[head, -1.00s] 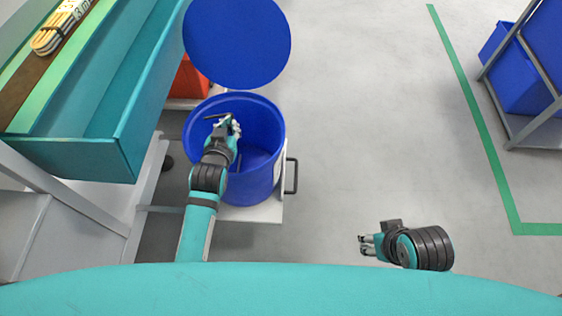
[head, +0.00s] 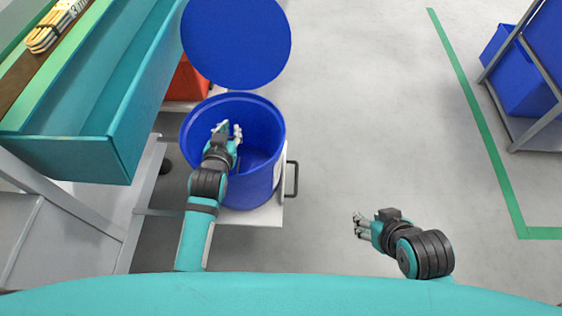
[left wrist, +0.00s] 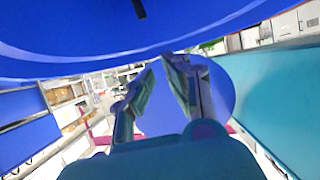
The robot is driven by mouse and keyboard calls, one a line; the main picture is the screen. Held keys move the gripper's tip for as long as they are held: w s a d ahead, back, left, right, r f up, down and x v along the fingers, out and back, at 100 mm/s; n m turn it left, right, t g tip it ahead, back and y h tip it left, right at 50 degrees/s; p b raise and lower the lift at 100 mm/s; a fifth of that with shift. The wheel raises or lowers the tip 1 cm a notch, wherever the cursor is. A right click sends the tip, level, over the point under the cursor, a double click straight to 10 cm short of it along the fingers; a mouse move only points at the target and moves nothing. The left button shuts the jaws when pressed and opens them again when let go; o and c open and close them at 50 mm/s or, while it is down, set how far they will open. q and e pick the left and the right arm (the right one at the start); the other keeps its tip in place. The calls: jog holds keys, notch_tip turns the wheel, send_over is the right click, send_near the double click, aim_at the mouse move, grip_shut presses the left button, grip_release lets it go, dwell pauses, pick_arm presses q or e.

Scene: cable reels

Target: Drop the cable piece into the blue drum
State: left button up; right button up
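The blue drum (head: 263,187) stands open in the head view, left of centre. My left gripper (head: 229,129) is over its mouth, with its two fingers apart and nothing between them. In the left wrist view the fingertips (left wrist: 164,66) are also apart. A short dark piece, apparently the cable piece (left wrist: 139,9), shows at the top of that view against the drum's blue inside, clear of the fingers. I cannot tell whether it is falling or lying. It does not show in the head view. My right gripper (head: 358,226) is empty and looks open, over the floor.
A round blue lid (head: 237,40) is behind the drum. A teal trough bench (head: 75,158) with a coiled cable (head: 47,37) stands at the left. A red bin (head: 188,80) is partly hidden. A rack with blue bins (head: 525,75) stands at the far right. The floor between is clear.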

pick_arm(q)
jog(key=o, duration=0.3)
jog(key=shift+s, duration=0.1)
jog(key=v, duration=1.2)
